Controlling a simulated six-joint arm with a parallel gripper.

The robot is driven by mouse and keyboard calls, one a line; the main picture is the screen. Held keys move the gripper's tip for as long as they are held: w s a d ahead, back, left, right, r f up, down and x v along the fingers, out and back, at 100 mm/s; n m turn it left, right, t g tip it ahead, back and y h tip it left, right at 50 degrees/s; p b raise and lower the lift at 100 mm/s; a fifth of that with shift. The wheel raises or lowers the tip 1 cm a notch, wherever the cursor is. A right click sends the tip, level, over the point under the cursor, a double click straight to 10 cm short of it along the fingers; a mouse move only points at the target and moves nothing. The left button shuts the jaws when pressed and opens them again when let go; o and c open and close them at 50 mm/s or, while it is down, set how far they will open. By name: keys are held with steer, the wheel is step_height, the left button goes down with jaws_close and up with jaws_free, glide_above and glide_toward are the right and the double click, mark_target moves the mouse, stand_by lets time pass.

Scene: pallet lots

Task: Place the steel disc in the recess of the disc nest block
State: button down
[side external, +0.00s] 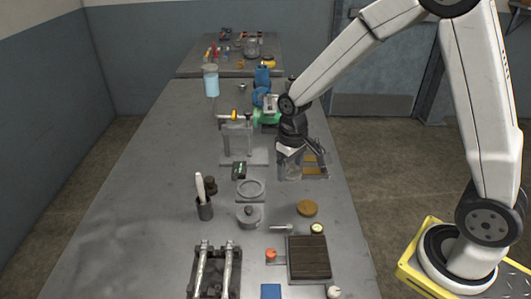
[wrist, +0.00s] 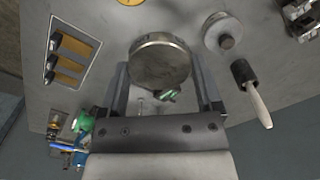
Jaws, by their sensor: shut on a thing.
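My gripper (side external: 290,170) is above the bench, right of the nest block in the side external view. In the wrist view my gripper (wrist: 160,76) is shut on the steel disc (wrist: 160,60), a round grey plate with one finger on each side. The disc is hard to make out in the side external view. The disc nest block (side external: 241,198), a grey block with a round ring-shaped recess, lies on the bench. It looks empty. In the wrist view it is not seen, apparently hidden behind the held disc.
A clear upright stand (side external: 237,143) is behind the nest block, with a small green-and-black part (side external: 239,171) between them. A knobbed metal weight (side external: 248,216) is in front. A cup with a white-handled brush (side external: 204,209) is at left. A tray with tan pads (side external: 316,166) lies beside my gripper.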

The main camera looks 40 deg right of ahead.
mark_target(289, 176)
steer(key=shift+s+a+r+n, duration=0.3)
steer(key=shift+r+n, duration=0.05)
steer(key=shift+r, duration=0.2)
steer(key=shift+s+a+r+n, duration=0.25)
steer(key=shift+a+r+n, duration=0.1)
steer(key=shift+r, duration=0.2)
steer(key=shift+s+a+r+n, duration=0.3)
steer(key=shift+r, duration=0.25)
steer(key=shift+w+f, duration=0.1)
steer(key=shift+w, duration=0.05)
steer(key=w+f, duration=0.2)
steer(key=w, duration=0.2)
steer(key=w+f, duration=0.3)
steer(key=w, duration=0.1)
steer(key=w+f, duration=0.3)
steer(key=w, duration=0.1)
steer(key=shift+w+a+f, duration=0.15)
steer(key=shift+w+a, duration=0.05)
steer(key=shift+a, duration=0.1)
steer(key=shift+w+f, duration=0.4)
steer(key=shift+f, duration=0.05)
steer(key=shift+w+f, duration=0.3)
steer(key=shift+f, duration=1.55)
